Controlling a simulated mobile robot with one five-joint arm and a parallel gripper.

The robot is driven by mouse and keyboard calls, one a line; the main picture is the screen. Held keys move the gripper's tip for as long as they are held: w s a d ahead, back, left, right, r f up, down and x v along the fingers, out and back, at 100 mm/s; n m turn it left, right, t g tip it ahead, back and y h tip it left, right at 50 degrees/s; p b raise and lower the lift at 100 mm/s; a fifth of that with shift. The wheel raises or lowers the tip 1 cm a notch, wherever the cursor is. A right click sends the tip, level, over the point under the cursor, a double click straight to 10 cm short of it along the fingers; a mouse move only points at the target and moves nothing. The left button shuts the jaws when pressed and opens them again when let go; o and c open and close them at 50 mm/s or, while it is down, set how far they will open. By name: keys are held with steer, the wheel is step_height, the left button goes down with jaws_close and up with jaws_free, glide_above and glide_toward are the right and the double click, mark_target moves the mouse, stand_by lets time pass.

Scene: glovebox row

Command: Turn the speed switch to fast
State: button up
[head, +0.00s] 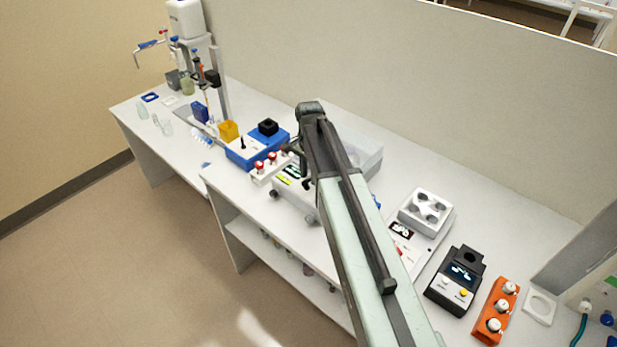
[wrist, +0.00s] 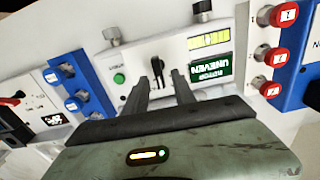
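In the wrist view, a small black lever switch (wrist: 157,72) sits on the front of a white machine (wrist: 184,50), between a green button and a green display. Its label is too small to read, so I cannot tell if it is the speed switch. My gripper (wrist: 161,80) is open and empty, its two dark fingers on either side of the lever. I cannot tell if they touch it. In the head view my arm hides much of this machine (head: 296,199). Another small black lever (head: 242,143) stands on a blue-and-white device (head: 272,143).
A rack with red knobs (wrist: 265,52) is beside the machine on the right in the wrist view, a blue block (wrist: 88,88) on the left. In the head view, a black device (head: 456,280) and an orange rack (head: 496,312) stand right of my arm. A wall backs the bench.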

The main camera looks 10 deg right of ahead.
jaws_close()
steer(key=shift+s+d+m, duration=0.1)
steer(key=shift+s+m, duration=0.05)
steer(key=shift+m, duration=1.25)
steer(key=shift+s+m, duration=0.1)
steer(key=shift+m, duration=1.3)
steer(key=shift+o, duration=1)
jaws_free()
